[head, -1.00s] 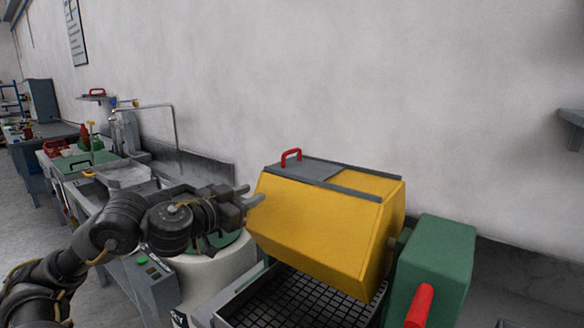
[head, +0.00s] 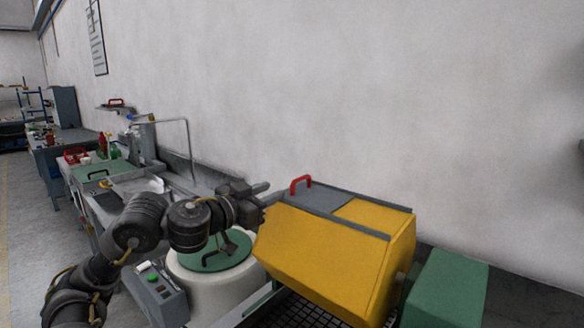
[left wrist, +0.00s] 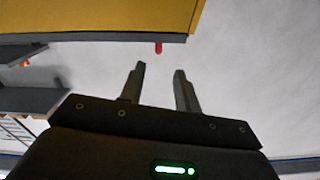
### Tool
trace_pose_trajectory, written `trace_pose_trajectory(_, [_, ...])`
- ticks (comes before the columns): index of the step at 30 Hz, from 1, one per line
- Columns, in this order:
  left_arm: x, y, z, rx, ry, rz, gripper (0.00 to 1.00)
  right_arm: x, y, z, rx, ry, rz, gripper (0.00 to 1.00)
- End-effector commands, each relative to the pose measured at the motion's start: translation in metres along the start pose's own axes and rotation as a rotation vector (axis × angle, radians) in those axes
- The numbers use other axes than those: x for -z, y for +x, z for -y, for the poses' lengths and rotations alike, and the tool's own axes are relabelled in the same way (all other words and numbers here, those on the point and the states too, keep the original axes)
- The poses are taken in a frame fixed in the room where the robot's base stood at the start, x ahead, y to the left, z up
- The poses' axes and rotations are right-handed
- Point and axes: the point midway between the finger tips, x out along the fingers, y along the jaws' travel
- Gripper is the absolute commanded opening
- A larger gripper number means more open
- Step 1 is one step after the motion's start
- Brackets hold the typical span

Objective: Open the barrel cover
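The yellow barrel (head: 325,255) is many-sided and lies on its side. A grey cover (head: 322,198) with a red handle (head: 300,184) lies flat on its top, beside a yellow part of the top. My left gripper (head: 266,192) is left of the handle, near the barrel's upper left edge, apart from the handle. In the left wrist view its two fingers (left wrist: 160,82) stand apart with nothing between them. There the red handle (left wrist: 158,48) shows small beyond the fingertips, and the yellow barrel (left wrist: 100,16) fills the top left. My right gripper is not in view.
A green box (head: 445,290) stands right of the barrel. A white drum with a green lid (head: 215,256) stands below my left gripper. A grey control box (head: 158,290) is left of it. The wall is behind; the space above the barrel is clear.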

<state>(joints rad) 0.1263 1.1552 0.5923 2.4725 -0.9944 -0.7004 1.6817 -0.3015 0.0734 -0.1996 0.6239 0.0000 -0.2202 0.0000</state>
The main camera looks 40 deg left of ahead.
Motion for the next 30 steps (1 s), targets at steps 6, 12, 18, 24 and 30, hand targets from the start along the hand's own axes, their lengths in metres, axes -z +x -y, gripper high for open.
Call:
trace_pose_trajectory(6, [0.002, 0.036, -0.002, -0.002, -0.006, -0.003, 0.32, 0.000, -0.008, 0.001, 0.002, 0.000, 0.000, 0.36])
trace_pose_trajectory(12, [0.001, 0.065, -0.002, -0.001, -0.006, -0.002, 0.32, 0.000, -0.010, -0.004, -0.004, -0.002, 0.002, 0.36])
trace_pose_trajectory(18, [0.000, 0.081, -0.002, -0.002, -0.002, 0.000, 0.32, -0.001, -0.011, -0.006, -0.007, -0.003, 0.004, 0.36])
trace_pose_trajectory(24, [0.000, 0.084, -0.002, -0.002, 0.001, -0.001, 0.32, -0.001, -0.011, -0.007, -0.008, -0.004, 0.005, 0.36])
trace_pose_trajectory(30, [0.000, 0.084, -0.002, -0.002, 0.001, 0.000, 0.25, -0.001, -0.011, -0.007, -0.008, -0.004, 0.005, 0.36])
